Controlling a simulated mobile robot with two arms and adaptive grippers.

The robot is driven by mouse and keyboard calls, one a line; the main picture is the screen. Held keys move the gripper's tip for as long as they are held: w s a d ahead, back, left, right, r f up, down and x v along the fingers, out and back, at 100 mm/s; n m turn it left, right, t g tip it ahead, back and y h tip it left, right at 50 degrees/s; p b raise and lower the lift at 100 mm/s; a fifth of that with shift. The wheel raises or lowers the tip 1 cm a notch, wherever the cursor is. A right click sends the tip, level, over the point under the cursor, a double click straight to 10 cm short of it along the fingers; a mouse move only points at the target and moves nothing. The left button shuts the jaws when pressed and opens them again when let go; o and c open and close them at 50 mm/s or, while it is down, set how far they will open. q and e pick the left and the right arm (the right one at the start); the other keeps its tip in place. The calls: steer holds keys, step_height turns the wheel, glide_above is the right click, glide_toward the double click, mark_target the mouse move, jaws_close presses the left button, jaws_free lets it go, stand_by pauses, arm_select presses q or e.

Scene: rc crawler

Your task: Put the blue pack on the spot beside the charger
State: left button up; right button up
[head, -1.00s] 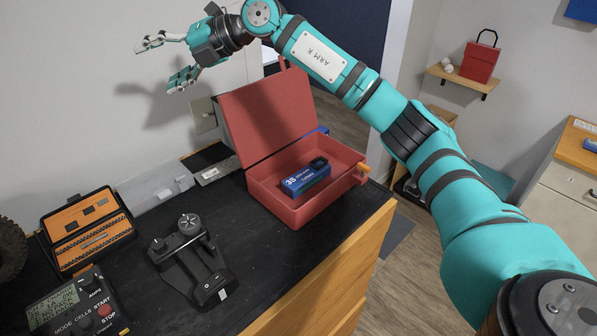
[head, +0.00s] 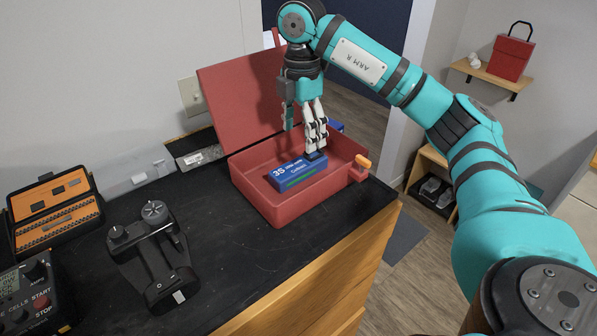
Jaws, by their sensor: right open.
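The blue pack (head: 296,173), marked 3S, lies flat inside the open red box (head: 262,200). My right gripper (head: 302,135) points down over the box, with its fingers apart. One set of fingers reaches the far right end of the pack and hides part of it; I cannot tell whether they touch. The other finger hangs to the left, above the pack. The charger (head: 38,297), a dark unit with a screen, knobs and START and STOP labels, is cut off at the lower left. I see no marked spot beside it. My left gripper is not in view.
A black radio controller (head: 155,262) stands between the charger and the red box. An open orange-lined tool case (head: 52,215) is behind the charger. The red lid (head: 235,110) stands raised behind the box. The black worktop (head: 225,262) is clear in front of the box.

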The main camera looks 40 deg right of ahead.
mark_target(299, 163)
steer(key=f, duration=0.3)
steer(key=shift+d+p, duration=0.25)
steer(key=shift+p, duration=0.05)
steer(key=shift+a+f, duration=0.15)
steer(key=shift+f, duration=0.35)
steer(key=shift+s+a+f+p, duration=0.15)
steer(key=shift+f+p, duration=0.1)
steer(key=shift+p, duration=0.15)
steer(key=f+p, duration=0.1)
steer(key=f, duration=0.2)
steer(key=shift+a+f+p, duration=0.2)
steer(key=shift+f+p, duration=0.15)
steer(key=shift+p, duration=0.05)
steer(key=shift+f, duration=0.55)
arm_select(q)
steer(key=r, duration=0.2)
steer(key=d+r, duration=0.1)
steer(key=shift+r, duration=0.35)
arm_select(e)
steer(key=shift+c, duration=1.1)
steer(key=c, duration=1.1)
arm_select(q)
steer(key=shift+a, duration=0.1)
arm_select(e)
jaws_close()
